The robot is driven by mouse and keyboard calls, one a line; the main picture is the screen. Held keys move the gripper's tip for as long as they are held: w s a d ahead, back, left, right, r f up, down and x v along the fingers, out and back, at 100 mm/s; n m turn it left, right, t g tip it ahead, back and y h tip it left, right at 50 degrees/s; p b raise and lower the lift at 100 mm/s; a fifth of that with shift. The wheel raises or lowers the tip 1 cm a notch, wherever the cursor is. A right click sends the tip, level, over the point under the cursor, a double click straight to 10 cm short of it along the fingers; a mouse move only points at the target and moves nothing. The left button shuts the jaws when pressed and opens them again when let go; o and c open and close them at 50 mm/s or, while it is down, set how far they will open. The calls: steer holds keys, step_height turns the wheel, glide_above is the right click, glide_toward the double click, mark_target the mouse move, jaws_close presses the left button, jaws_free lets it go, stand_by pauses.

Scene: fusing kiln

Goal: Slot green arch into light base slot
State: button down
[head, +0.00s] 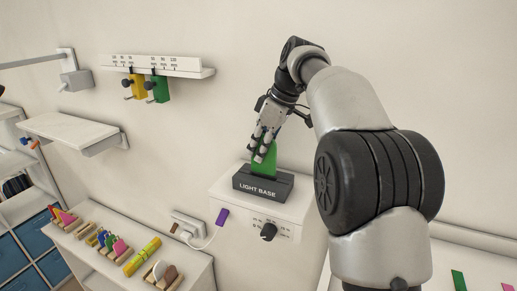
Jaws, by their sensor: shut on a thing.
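The green arch (267,163) stands upright at the dark block labelled "LIGHT BASE" (262,187). Its lower edge meets the top of the base; I cannot tell how deep it sits in the slot, which is hidden from this side. My gripper (264,151) points down from above and is shut on the upper part of the green arch, covering part of it. The light base rests on top of a white box with a black knob.
Lower left, a shelf holds racks of coloured pieces and a yellow roll (143,256). A wall shelf (160,68) has yellow and green pieces hanging below it. A wall socket (188,226) with a cable is left of the box.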

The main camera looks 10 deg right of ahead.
mark_target(255, 171)
steer(key=shift+f, duration=2.05)
stand_by(5.9)
